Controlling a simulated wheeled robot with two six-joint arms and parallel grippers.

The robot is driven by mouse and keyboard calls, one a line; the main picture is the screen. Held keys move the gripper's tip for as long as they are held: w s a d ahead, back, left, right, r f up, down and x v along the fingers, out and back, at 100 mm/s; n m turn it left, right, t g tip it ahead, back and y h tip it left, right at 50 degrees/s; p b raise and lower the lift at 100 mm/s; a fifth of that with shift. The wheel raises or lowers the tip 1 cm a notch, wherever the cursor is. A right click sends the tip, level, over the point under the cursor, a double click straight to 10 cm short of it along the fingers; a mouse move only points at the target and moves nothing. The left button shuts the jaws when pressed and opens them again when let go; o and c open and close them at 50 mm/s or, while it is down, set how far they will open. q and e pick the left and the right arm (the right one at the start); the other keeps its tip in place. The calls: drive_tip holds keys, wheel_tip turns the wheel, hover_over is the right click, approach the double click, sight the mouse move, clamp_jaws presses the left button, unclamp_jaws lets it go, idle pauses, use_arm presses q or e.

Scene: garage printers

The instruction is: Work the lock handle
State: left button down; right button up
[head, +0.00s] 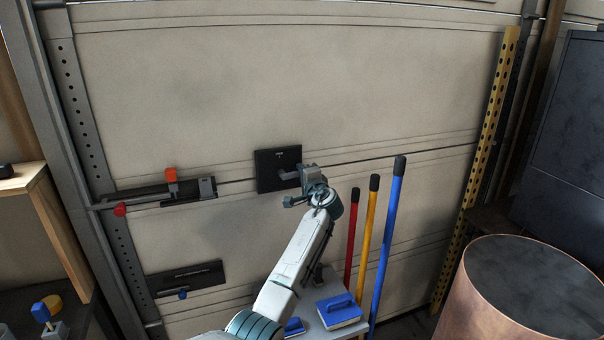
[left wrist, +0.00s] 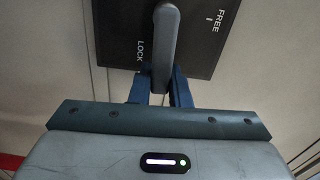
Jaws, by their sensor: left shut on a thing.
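The lock handle (left wrist: 165,45) is a grey lever on a black square plate (head: 268,160) on the beige garage door. In the left wrist view the plate (left wrist: 118,25) carries the words LOCK and FREE. The lever's lower end lies beside LOCK, away from FREE. My left gripper (left wrist: 160,88) is shut on the lever's end, with one blue-grey finger on each side. In the head view my left gripper (head: 292,177) is at the right of the plate and hides part of the lever. My right gripper is in neither view.
A slide bolt (head: 170,190) with orange and red knobs is left of the plate. Red (head: 352,235), yellow (head: 370,230) and blue (head: 388,240) poles stand close to my arm's right. A copper drum (head: 470,300) is at the lower right.

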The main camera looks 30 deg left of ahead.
use_arm(q)
drive_tip(key=shift+f, duration=0.15)
drive_tip(key=c, duration=1.4)
unclamp_jaws()
drive_tip(key=shift+o, duration=0.2)
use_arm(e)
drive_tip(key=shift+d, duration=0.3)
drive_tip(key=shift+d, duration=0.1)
